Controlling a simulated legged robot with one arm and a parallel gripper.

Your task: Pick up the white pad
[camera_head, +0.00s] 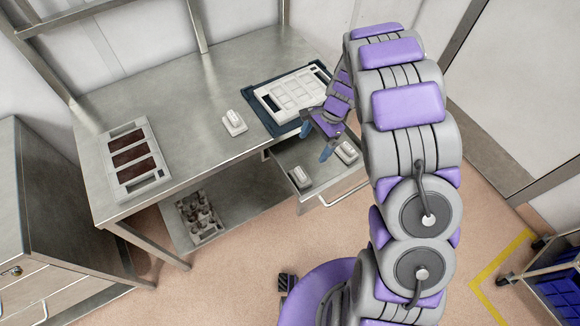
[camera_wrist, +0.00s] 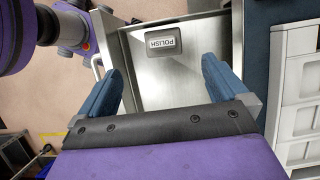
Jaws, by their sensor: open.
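Three small whitish pads with raised grips show in the head view. One pad (camera_head: 234,123) lies on the steel table, left of the dark mat. Two more, a left pad (camera_head: 299,177) and a right pad (camera_head: 346,152), lie in an open drawer below the tabletop. My gripper (camera_head: 316,141) is over the drawer near the table edge, pointing down. Its blue fingers (camera_wrist: 155,72) are wide apart with nothing between them.
A white mould tray (camera_head: 267,98) sits on the dark mat (camera_head: 254,99), close beside my gripper. A tray with brown panels (camera_head: 163,174) lies at the table's left. The drawer (camera_head: 322,167) has a bar handle. The table's middle (camera_head: 190,115) is clear.

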